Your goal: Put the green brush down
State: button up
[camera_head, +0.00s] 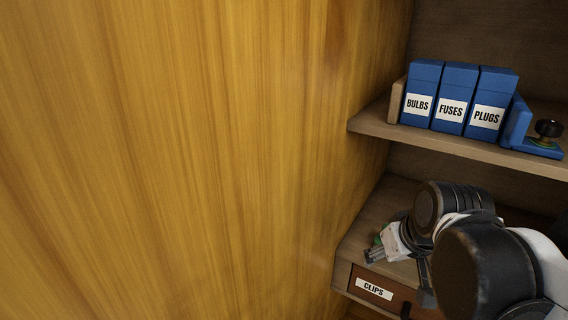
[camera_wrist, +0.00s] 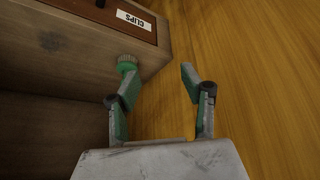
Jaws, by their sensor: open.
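My gripper (camera_wrist: 160,80) is open, with bare space between its two fingers in the wrist view. A green, round, ridged piece (camera_wrist: 127,63), which looks like part of the green brush, shows at the tip of the left finger, against the wooden shelf's edge. I cannot tell whether the finger touches it, and the rest of the brush is not clear. In the head view my gripper (camera_head: 374,254) is low at the right, over the lower shelf by the wooden wall; a little green shows there, too small to name.
The lower shelf (camera_head: 353,242) has a drawer labelled CLIPS (camera_head: 374,289) below it. The upper shelf (camera_head: 452,143) holds blue boxes labelled BULBS (camera_head: 418,104), FUSES (camera_head: 450,109) and PLUGS (camera_head: 487,116). A wooden wall (camera_head: 180,160) closes the left side.

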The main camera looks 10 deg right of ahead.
jog(key=s+a+r+t, duration=0.1)
jog(key=s+a, duration=0.4)
jog(key=shift+a+r, duration=0.4)
jog(key=shift+f, duration=0.1)
jog(key=shift+f+b, duration=0.35)
jog(key=shift+b, duration=0.05)
jog(key=shift+o, duration=1.3)
jog(key=shift+f+b, duration=0.35)
jog(key=o, duration=0.5)
jog(key=shift+r, duration=0.1)
jog(key=shift+c, duration=0.2)
